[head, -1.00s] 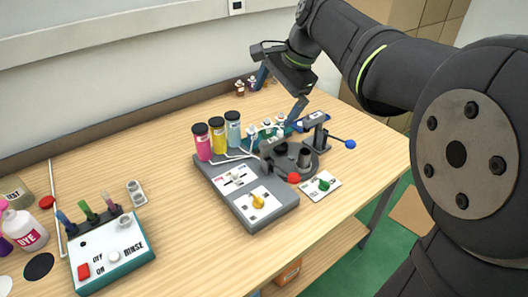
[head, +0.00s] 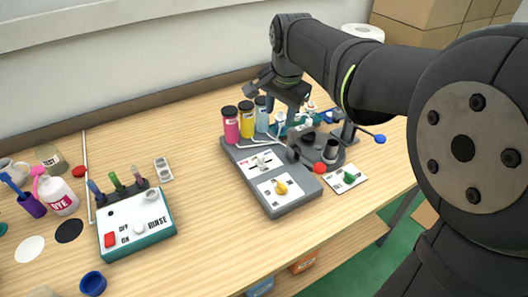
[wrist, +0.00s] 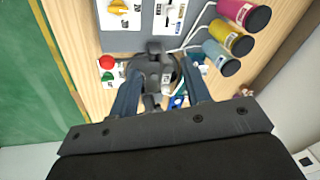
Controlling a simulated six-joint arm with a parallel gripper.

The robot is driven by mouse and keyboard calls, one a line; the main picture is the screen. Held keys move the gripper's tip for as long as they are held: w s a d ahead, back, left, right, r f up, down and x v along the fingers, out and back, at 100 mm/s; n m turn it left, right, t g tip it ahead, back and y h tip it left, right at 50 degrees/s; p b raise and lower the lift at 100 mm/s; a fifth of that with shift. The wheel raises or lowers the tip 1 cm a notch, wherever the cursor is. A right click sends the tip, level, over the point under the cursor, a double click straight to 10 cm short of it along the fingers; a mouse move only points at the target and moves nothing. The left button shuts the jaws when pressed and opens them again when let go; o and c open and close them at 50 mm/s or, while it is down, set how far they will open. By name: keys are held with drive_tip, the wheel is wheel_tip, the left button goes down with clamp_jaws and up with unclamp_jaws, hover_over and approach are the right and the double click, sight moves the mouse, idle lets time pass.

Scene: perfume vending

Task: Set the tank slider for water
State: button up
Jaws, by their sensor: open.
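The grey dispenser base (head: 291,205) carries a white slider plate (head: 262,163) with a pale slider knob, also visible at the top of the wrist view (wrist: 172,14). A yellow knob (head: 281,187) sits beside it on a second plate. Pink (head: 231,126), yellow (head: 247,122) and light blue (head: 262,118) tanks stand behind the slider. Their dark caps show in the wrist view. My gripper (wrist: 161,62) is open and empty above the round dark fixture (wrist: 155,72), apart from the slider. In the head view its fingertips are hard to make out. The slider's label is unreadable.
A blue-ended lever (head: 379,139) sticks out farther right.

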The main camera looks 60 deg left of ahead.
sight(260, 156)
drive_tip(key=s+a+f+n+t, duration=0.2)
drive_tip(key=s+a+f+n, duration=0.1)
drive_tip(key=s+f+n, duration=0.25)
drive_tip(key=shift+m+y, duration=0.3)
drive_tip(key=shift+m, duration=0.15)
drive_tip(key=x, duration=1.6)
drive_tip(key=shift+w+a+f, duration=0.1)
drive_tip(key=shift+a+f, duration=0.05)
clamp_jaws()
